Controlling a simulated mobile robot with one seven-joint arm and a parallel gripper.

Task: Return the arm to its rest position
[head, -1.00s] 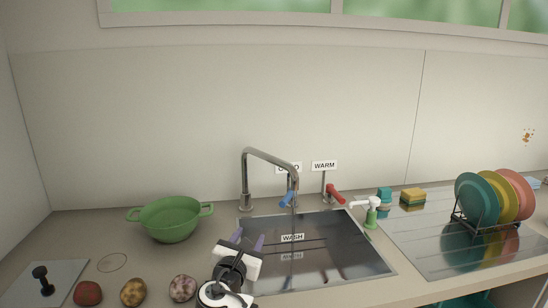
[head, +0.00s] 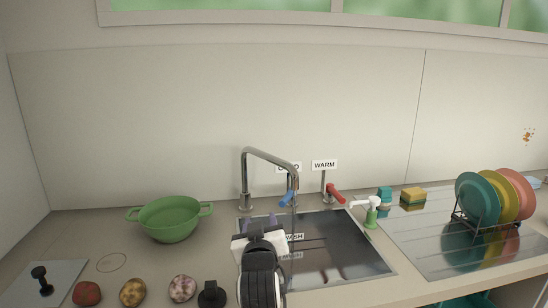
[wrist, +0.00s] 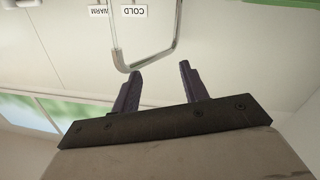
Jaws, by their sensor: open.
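My gripper (head: 262,219) is over the left part of the sink (head: 335,255) in the head view, its two purple-grey fingers apart. In the wrist view the gripper (wrist: 160,68) is open, with nothing between the fingers. The chrome faucet (head: 270,156) stands behind the sink, beyond the fingers; its spout (wrist: 150,62) also shows upside down in the wrist view. My arm hides the sink's left side and part of the WASH label.
A blue handle (head: 288,197) and a red handle (head: 336,192) stand behind the sink. A green pot (head: 170,220) and several potatoes, one red (head: 87,293), are left. A soap bottle (head: 371,214), sponges (head: 413,194) and a plate rack (head: 470,222) are right.

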